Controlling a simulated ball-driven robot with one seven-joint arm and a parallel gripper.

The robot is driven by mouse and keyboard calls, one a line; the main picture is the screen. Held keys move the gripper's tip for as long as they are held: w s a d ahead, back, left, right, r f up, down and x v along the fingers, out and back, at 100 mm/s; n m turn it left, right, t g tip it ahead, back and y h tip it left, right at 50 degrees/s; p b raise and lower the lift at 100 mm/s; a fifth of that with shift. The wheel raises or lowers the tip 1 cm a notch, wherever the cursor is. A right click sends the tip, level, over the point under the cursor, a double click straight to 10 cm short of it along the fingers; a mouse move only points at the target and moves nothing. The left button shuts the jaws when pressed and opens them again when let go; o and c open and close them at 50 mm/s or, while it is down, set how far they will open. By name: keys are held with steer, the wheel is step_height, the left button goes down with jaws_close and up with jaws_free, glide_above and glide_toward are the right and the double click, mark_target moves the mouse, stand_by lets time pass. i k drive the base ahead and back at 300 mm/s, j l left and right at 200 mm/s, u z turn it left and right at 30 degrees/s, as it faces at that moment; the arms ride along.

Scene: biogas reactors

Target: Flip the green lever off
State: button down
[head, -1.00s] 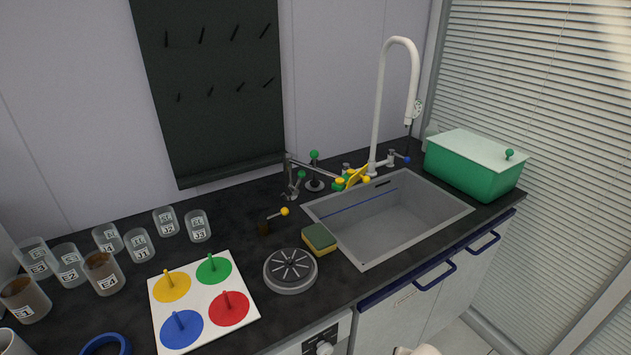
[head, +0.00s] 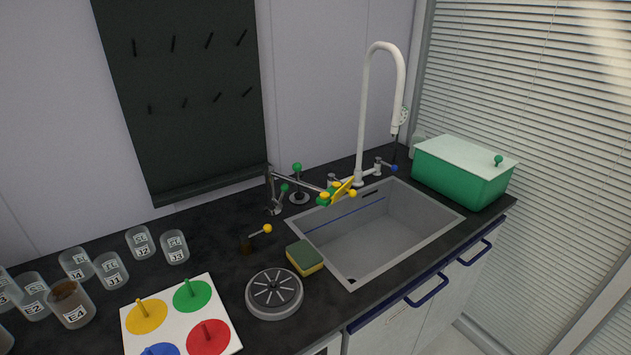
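Behind the sink's left corner stands a small grey tap with a green-tipped lever (head: 284,188), which tilts up and to the right. Just right of it, a taller upright post with a green ball on top (head: 297,168) rises from a round grey base. I cannot tell from the picture which of these two is the task's green lever. Nearby, a lever with a yellow ball (head: 267,229) leans right from a dark base on the counter. My gripper is not in view.
A grey sink (head: 380,235) has a tall white faucet (head: 363,120) and a blue-tipped tap (head: 393,168). A sponge (head: 305,258), round grey plate (head: 274,293), peg board (head: 215,315) and several labelled cups (head: 72,304) occupy the counter. A green box (head: 460,175) stands right.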

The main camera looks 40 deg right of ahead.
mark_target(277, 205)
steer(key=i+l+z, duration=0.15)
steer(key=z, duration=0.3)
steer(key=i+z, duration=0.7)
steer(key=z, duration=0.25)
